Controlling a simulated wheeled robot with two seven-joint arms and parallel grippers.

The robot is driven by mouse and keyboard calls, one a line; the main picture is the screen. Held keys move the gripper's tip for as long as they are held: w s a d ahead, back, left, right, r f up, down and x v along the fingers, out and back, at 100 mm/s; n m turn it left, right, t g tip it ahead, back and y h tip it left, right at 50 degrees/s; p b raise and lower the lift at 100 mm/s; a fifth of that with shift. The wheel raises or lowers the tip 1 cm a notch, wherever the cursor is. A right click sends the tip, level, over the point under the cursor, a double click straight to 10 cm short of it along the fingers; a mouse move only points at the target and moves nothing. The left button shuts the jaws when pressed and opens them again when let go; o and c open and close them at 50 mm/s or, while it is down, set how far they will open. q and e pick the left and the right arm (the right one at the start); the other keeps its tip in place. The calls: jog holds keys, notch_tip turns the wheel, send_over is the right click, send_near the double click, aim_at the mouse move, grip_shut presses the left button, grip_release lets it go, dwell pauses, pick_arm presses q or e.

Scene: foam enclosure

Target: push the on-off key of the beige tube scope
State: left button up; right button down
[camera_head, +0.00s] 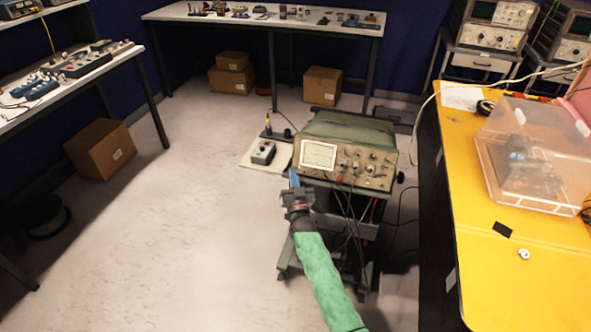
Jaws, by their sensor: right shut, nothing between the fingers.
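The beige tube scope (375,172) stands on a dark cart in the middle of the head view. It has a green cover, a lit screen on the left of its front face and several knobs on the right. The on-off key is too small to tell apart from the other controls. My right gripper (293,176), on the green-sleeved arm, is shut and empty, at the lower left corner of the scope's front. I cannot tell whether it touches the scope. My left gripper is not in view.
Dark cables hang below the scope's front. A yellow table (475,270) with a clear plastic box (500,185) stands at the right. A small grey device (264,152) sits on a pale board left of the scope. The floor at the left is mostly clear.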

jog(key=s+p, duration=0.1)
jog(key=s+a+r+p, duration=0.1)
jog(key=s, duration=0.1)
jog(key=s+r+p, duration=0.1)
jog(key=s, duration=0.1)
jog(key=shift+s+a, duration=0.15)
jog(key=shift+a, duration=0.25)
jog(key=shift+f, duration=0.1)
